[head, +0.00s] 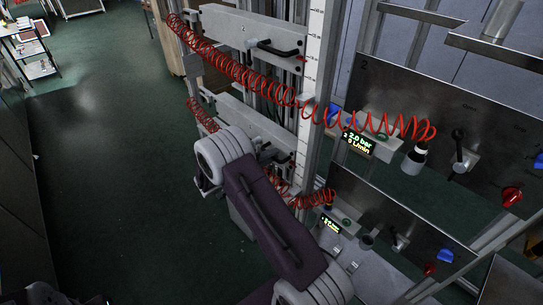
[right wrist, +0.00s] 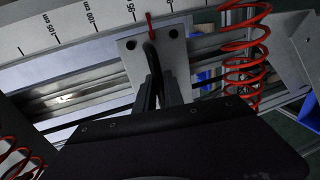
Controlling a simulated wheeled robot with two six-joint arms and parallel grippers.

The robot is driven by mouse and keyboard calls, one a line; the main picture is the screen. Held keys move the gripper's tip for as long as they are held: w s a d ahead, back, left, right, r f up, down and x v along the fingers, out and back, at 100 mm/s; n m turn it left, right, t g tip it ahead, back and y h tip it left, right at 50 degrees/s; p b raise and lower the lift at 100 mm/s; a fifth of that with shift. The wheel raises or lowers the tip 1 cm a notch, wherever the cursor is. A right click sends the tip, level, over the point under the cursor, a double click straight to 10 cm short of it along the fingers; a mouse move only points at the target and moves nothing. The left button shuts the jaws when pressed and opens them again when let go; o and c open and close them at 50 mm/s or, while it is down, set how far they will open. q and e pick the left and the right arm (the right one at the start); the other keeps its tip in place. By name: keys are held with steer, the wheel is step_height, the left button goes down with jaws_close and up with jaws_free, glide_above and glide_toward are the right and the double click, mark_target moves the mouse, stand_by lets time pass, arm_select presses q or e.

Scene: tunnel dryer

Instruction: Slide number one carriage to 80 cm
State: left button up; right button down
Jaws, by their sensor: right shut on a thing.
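Two grey carriages ride on upright rails in the head view. The upper carriage (head: 230,28) has a black handle and a small mark that looks like a 2. The lower carriage (head: 232,108) is partly covered by my right arm, and its number is not readable. In the right wrist view my right gripper (right wrist: 158,88) is shut on the black handle (right wrist: 151,58) of a light plate (right wrist: 130,52). A red pointer (right wrist: 150,22) at that plate lies against the scale (right wrist: 75,28), between marks that seem to read 95 and 90. My left gripper is not in view.
Red coiled hoses (head: 245,75) run from the carriages to steel panels (head: 450,110) at the right, which carry displays and knobs. One hose (right wrist: 245,45) hangs close beside the gripper. The green floor (head: 105,150) at the left is clear. A small trolley (head: 32,55) stands far left.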

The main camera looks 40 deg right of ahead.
step_height(320, 180, down, 14)
steer(key=b, duration=1.1)
steer(key=shift+s+b, duration=0.15)
steer(key=shift+b, duration=0.25)
steer(key=shift+a+f, duration=0.1)
steer(key=c, duration=1.5)
jaws_free()
steer(key=shift+o, duration=0.2)
steer(key=v, duration=0.9)
steer(key=shift+p, duration=0.35)
